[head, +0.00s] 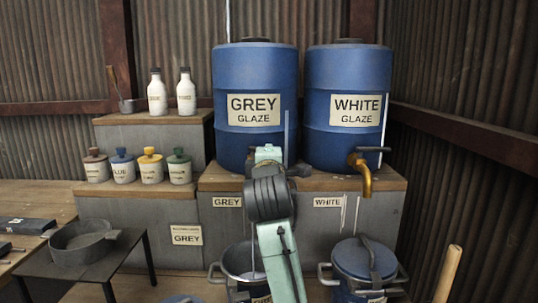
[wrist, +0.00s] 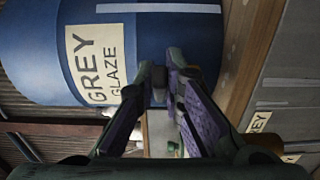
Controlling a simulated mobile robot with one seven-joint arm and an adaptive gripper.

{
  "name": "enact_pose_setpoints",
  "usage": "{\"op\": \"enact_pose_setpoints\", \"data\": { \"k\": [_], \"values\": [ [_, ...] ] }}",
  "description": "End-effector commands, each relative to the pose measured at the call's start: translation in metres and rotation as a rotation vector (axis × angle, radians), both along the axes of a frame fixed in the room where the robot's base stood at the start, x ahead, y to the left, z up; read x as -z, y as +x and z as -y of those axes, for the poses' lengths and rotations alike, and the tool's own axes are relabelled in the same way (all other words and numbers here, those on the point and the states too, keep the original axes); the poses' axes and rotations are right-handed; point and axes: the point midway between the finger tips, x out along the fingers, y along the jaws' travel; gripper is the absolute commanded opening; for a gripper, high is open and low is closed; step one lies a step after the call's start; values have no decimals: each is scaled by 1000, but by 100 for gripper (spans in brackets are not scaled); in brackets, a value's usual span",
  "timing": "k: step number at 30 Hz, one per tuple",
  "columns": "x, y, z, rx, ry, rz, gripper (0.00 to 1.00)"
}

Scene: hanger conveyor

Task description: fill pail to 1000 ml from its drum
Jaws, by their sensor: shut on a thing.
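The blue grey-glaze drum (head: 254,90) stands on a wooden-topped block; its label also shows in the wrist view (wrist: 95,62). My gripper (wrist: 159,84) is at the lower front of this drum, shut on what looks like its tap handle. The handle is mostly hidden between the fingers, and my arm hides the tap in the head view. An open grey metal pail (head: 231,262) stands below, partly behind my arm. Its inside and level cannot be read. The white-glaze drum (head: 346,80) has a brass tap (head: 366,178) with a dark lever.
A pail with a blue lid (head: 365,262) stands below the white drum's tap. White bottles (head: 157,93) and several small jars (head: 151,168) stand on the stepped blocks at left. A pan (head: 80,242) sits on a low dark table. A wooden handle (head: 447,274) rises at right.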

Motion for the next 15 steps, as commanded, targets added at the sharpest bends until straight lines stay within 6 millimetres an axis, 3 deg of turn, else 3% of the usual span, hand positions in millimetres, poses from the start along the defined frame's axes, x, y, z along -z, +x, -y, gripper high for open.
{"op": "enact_pose_setpoints", "data": {
  "k": [3, 4, 12, 15],
  "values": [
    [0, 0, 1, 1, 1, 1, 0],
    [0, 0, 1, 0, 1, 1, 11],
    [0, 0, 0, 0, 1, 1, 29],
    [0, 0, 0, -1, 1, 0, 30]
  ]
}}
